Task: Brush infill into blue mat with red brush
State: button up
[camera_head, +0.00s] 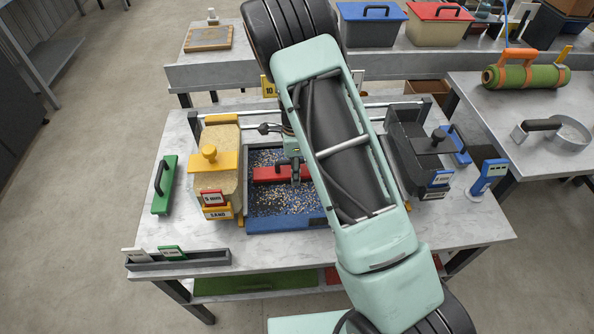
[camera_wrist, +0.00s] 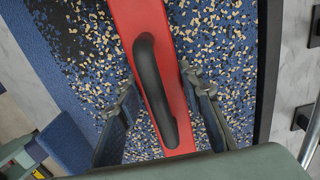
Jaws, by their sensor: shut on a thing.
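The blue mat (camera_head: 286,223) lies in the middle of the table, its surface scattered with cream and black infill (camera_head: 268,203). The infill also shows in the wrist view (camera_wrist: 222,32), along with the mat's plain blue border (camera_wrist: 48,118). The red brush (camera_head: 265,174) lies across the mat; in the wrist view its red body (camera_wrist: 128,18) and black arched handle (camera_wrist: 150,75) show. My gripper (camera_head: 296,172) is shut on the brush, with a finger on each side of the handle in the wrist view (camera_wrist: 158,84). The brush's underside is hidden.
A yellow-topped sand hopper (camera_head: 217,180) stands just left of the mat, and a dark hopper (camera_head: 416,150) stands right, partly behind my arm. A green brush (camera_head: 164,185) lies at the table's left. A card rack (camera_head: 180,261) stands at the front left. Bare tabletop (camera_head: 440,225) shows front right.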

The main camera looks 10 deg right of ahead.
jog(key=shift+d+b, duration=0.3)
jog(key=shift+d, duration=1.4)
jog(key=shift+a, duration=0.15)
jog(key=shift+a, duration=1.55)
jog(key=shift+d, duration=0.1)
jog(key=shift+d+b, duration=1.25)
jog(key=shift+d, duration=6.65)
jog(key=shift+a, duration=0.15)
